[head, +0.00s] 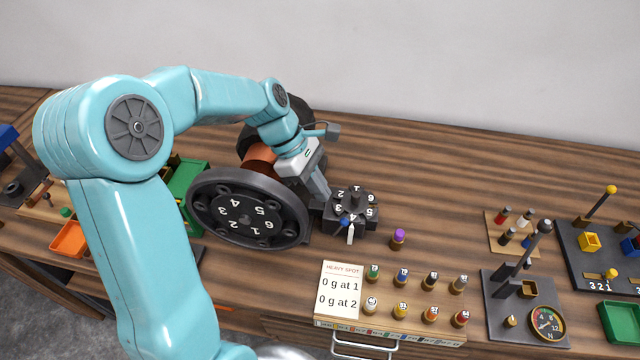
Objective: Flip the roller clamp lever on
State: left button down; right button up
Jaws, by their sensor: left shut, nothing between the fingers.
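A dark numbered wheel (247,208) stands on the table, with a copper-coloured roller (259,158) behind it. My left gripper (322,196) points down just right of the wheel, its fingers shut with nothing between them. Its fingertips are close to a black numbered hub (352,203); I cannot tell whether they touch. A small blue-tipped part (343,222) and a white pointer (350,234) show at the hub's front. I cannot make out for certain which part is the roller clamp lever; my arm and gripper hide part of the machine. My right gripper is out of view.
A card (340,289) reading "HEAVY SPOT" lies beside a wooden rack with several coloured weights. A purple-topped peg (398,238) stands nearby. A gauge stand (523,305) and a green tray (622,322) are at right. The back right tabletop is clear.

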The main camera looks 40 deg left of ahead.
aim_at(341, 223)
pick_arm(q)
jog(key=s+x, duration=0.1)
jog(key=x, duration=0.5)
jog(key=shift+w+f, duration=0.2)
jog(key=shift+w, duration=0.3)
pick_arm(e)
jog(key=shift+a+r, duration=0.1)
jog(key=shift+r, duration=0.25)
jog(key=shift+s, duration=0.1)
